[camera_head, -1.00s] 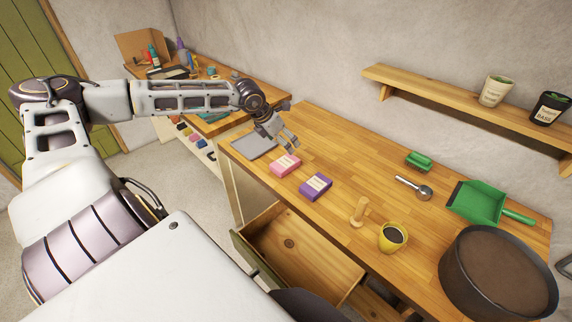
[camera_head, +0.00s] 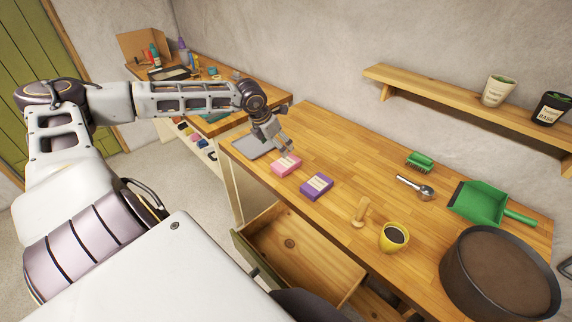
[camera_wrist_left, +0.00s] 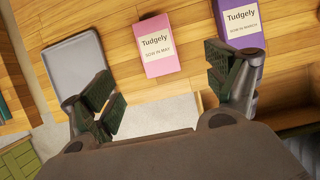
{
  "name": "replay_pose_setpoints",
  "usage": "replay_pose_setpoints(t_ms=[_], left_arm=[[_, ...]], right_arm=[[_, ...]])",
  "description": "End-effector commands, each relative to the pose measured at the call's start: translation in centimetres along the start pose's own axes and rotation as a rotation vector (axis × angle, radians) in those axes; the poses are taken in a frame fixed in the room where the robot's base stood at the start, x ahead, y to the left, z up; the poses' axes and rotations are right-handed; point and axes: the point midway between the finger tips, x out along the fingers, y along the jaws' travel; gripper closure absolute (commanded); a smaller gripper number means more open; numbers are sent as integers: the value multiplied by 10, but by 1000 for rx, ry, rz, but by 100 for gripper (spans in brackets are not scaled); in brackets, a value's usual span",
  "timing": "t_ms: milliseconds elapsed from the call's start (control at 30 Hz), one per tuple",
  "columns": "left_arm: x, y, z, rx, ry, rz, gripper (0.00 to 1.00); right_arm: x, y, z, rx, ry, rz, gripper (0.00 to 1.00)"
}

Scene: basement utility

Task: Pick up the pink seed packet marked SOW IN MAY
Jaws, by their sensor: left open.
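The pink seed packet (camera_head: 286,164) lies flat on the wooden bench near its front left edge. In the left wrist view the pink packet (camera_wrist_left: 158,45) shows a label reading "Tudgely SOW IN MAY". My left gripper (camera_head: 283,147) is open and empty above the bench, just behind the pink packet in the head view. In the left wrist view its two fingers (camera_wrist_left: 165,90) are spread wide, with the packet ahead of the gap between them. A purple packet (camera_head: 317,186), marked SOW IN MARCH in the wrist view (camera_wrist_left: 239,27), lies beside the pink one. My right gripper is not seen.
A grey tray (camera_head: 258,145) lies left of the packets. A wooden dibber (camera_head: 360,213), yellow pot (camera_head: 393,237), green brush (camera_head: 420,161), scoop (camera_head: 414,187), green dustpan (camera_head: 478,203) and round sieve (camera_head: 499,274) stand to the right. An open drawer (camera_head: 300,246) juts out below. The bench's back middle is clear.

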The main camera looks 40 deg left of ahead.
Motion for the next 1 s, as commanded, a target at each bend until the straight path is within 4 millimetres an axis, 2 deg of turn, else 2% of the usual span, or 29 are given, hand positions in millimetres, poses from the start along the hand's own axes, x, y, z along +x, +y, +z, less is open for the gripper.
replay_pose_setpoints(t_ms=[767, 1000], left_arm=[[43, 0, 0, -2, -2, -3, 12], [57, 0, 0, -2, -1, -3, 12]], right_arm=[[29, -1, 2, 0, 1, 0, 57], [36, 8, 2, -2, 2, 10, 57]])
